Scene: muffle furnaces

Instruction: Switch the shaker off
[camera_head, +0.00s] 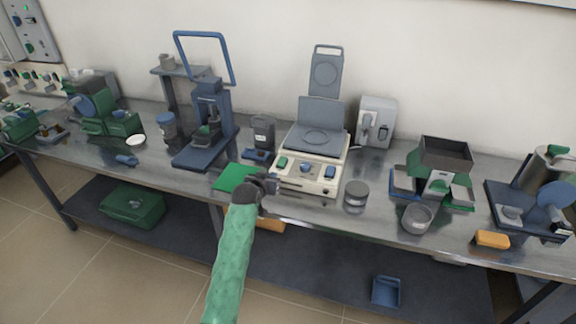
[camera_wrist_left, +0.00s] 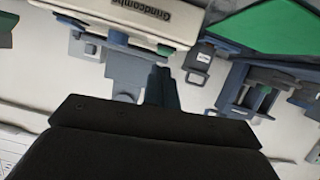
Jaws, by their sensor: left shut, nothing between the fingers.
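A beige-fronted machine (camera_head: 310,175) with a raised grey lid and a flat grey top stands at the middle of the bench. I take it for the shaker but cannot be sure. In the left wrist view the beige panel (camera_wrist_left: 125,18) shows upside down with "Grindcombe" lettering. My right gripper is not in view.
A green mat (camera_head: 234,178) lies left of my gripper. A blue-framed press (camera_head: 205,125) stands behind it. A dark round jar (camera_head: 356,194) stands just right of the panel, with a grey bowl (camera_head: 417,217) further right. The bench's front edge is close beneath the gripper.

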